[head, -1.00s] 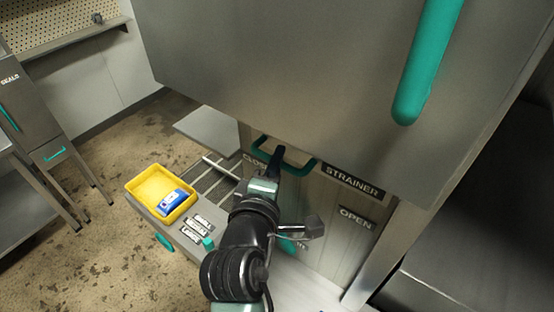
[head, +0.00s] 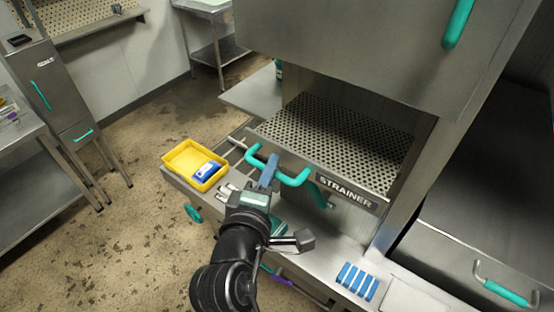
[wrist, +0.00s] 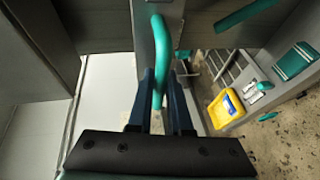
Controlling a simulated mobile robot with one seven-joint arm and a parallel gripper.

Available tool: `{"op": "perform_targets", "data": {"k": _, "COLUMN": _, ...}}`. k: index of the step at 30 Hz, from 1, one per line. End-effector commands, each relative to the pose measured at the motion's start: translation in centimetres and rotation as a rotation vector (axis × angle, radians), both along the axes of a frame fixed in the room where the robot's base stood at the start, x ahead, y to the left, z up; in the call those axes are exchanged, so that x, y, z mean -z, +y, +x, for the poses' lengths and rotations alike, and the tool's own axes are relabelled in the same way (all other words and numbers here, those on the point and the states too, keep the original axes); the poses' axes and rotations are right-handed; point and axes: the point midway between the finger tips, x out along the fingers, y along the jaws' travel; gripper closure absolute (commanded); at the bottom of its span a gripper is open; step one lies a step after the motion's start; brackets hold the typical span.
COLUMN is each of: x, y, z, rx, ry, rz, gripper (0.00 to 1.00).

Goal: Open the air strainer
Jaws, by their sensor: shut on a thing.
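The strainer has a steel front with a black STRAINER label (head: 345,191) and a teal bar handle (head: 293,180). A perforated metal plate (head: 335,140) shows behind the front, below the big upper steel panel. My gripper (head: 268,172) is shut on the teal handle, toward its left side. In the wrist view the handle (wrist: 160,50) runs between my two dark blue fingers (wrist: 163,85).
A yellow bin (head: 187,160) with a blue-and-white packet (head: 206,171) sits on the ledge left of my arm. Blue strips (head: 357,281) lie on the steel ledge at lower right. The upper panel's teal handle (head: 458,22) hangs above. Open floor lies left.

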Motion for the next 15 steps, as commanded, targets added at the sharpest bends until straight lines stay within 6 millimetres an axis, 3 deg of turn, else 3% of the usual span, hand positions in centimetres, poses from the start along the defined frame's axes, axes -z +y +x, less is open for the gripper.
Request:
{"op": "perform_targets", "data": {"k": 6, "x": -0.1, "y": 1.9, "z": -2.5, "rx": -0.003, "ry": -0.004, "rz": -0.001, "gripper": 1.0}}
{"op": "perform_targets", "data": {"k": 15, "x": -0.1, "y": 2.7, "z": -3.7, "rx": -0.001, "ry": -0.004, "rz": -0.001, "gripper": 1.0}}
